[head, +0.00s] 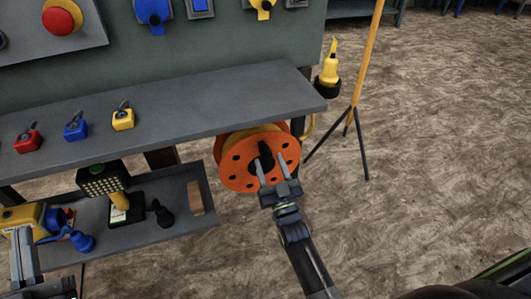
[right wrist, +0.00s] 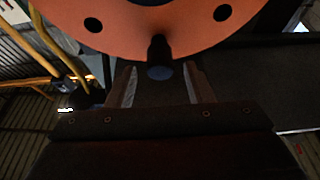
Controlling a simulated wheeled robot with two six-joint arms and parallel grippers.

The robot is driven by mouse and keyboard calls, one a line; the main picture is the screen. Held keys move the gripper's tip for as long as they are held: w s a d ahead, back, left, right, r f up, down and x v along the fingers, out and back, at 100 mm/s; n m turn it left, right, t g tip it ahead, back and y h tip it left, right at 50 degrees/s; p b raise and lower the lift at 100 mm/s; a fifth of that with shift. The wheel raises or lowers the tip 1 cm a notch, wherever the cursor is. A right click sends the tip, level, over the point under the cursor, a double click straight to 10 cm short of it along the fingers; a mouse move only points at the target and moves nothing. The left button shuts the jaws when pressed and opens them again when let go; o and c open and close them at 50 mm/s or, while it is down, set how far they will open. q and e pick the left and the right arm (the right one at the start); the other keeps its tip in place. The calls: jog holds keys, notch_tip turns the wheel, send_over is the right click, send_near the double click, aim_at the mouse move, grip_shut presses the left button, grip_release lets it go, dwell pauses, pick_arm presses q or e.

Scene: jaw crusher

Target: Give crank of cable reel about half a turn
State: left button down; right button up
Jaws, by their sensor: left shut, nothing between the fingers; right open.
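The cable reel (head: 237,178) has an orange flange with dark round holes and stands under the right end of the grey bench. Its black crank (head: 265,155) sticks out from the flange. In the right wrist view the orange flange (right wrist: 120,25) fills the top, and the dark crank handle (right wrist: 159,60) points toward me. My right gripper (head: 273,171) is open, its fingers on either side of the handle's line; in the right wrist view (right wrist: 160,85) the handle lies between and just beyond the fingertips. I cannot tell whether they touch it. My left gripper (head: 22,258) is shut and empty at the lower left.
The bench top (head: 190,110) overhangs the reel and carries red, blue and yellow padlocks. A lower tray (head: 170,237) holds a lamp and tools to the left. A yellow post on a black tripod (head: 360,130) stands right of the reel. Open floor lies further right.

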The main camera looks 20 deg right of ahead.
aim_at(268, 158)
jog(key=x, duration=0.3)
pick_arm(q)
jog(key=shift+s+d+r+m+t+h+b, duration=0.1)
jog(key=shift+s+d+r+m+t+h, duration=0.2)
jog(key=shift+s+r+t, duration=0.35)
jog(key=shift+s+d+r+m+t+h+b, duration=0.15)
jog(key=shift+s+r+m+t+h, duration=0.3)
jog(key=shift+r, duration=0.4)
jog(key=shift+s+d+r+m+t+h+b, duration=0.1)
jog(key=shift+s+d+r+m+t+h, duration=0.2)
jog(key=shift+r+t, duration=0.45)
pick_arm(e)
jog(key=shift+w+r, duration=0.35)
jog(key=shift+w, duration=0.3)
pick_arm(q)
jog(key=shift+a, duration=0.1)
pick_arm(e)
jog(key=shift+c, duration=0.2)
grip_shut()
